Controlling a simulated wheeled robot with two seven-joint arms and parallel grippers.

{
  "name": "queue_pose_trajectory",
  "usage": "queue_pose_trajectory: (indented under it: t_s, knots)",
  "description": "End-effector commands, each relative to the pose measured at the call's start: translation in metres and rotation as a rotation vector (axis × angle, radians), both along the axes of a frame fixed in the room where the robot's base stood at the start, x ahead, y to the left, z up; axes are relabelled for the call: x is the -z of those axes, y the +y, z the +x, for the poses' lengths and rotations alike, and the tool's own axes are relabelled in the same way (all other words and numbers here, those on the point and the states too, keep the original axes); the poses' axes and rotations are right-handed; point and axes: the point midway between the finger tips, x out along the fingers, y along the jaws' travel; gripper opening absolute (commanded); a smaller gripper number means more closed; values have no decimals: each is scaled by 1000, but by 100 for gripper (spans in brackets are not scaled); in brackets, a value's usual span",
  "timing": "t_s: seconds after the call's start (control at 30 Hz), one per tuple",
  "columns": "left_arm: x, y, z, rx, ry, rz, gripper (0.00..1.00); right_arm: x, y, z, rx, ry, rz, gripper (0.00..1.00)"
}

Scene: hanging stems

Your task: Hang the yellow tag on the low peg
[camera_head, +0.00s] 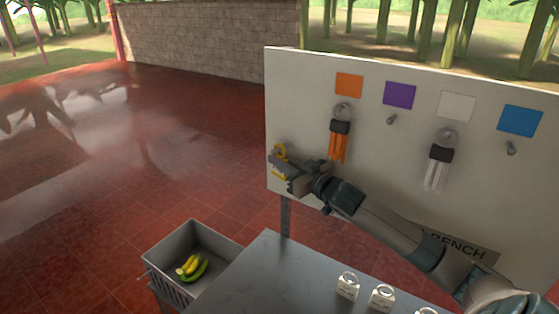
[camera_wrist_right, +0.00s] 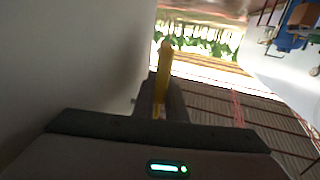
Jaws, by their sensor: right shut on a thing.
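My right gripper (camera_head: 284,172) is at the lower left edge of the white board (camera_head: 400,180), shut on the yellow tag (camera_head: 280,151). The tag's yellow ring stands up above the fingers, and a bit of yellow shows below them. In the right wrist view the yellow tag (camera_wrist_right: 164,70) sticks up between the fingers, beside the pale board on the left. I cannot make out a low peg near the gripper; the gripper and arm cover that part of the board. My left gripper is not in view.
Higher pegs hold an orange tag (camera_head: 339,140) and a white tag (camera_head: 439,168). The pegs under the purple square (camera_head: 391,120) and blue square (camera_head: 511,148) are bare. White ringed blocks (camera_head: 347,286) stand on the grey table (camera_head: 270,270). A grey crate (camera_head: 165,262) holds bananas.

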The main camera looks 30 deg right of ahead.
Motion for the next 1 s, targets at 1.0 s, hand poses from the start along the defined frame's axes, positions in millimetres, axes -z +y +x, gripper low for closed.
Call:
queue_pose_trajectory:
  t_s: [1.0]
  knots:
    - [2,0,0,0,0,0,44,1,0,-4,0,1,0,34]
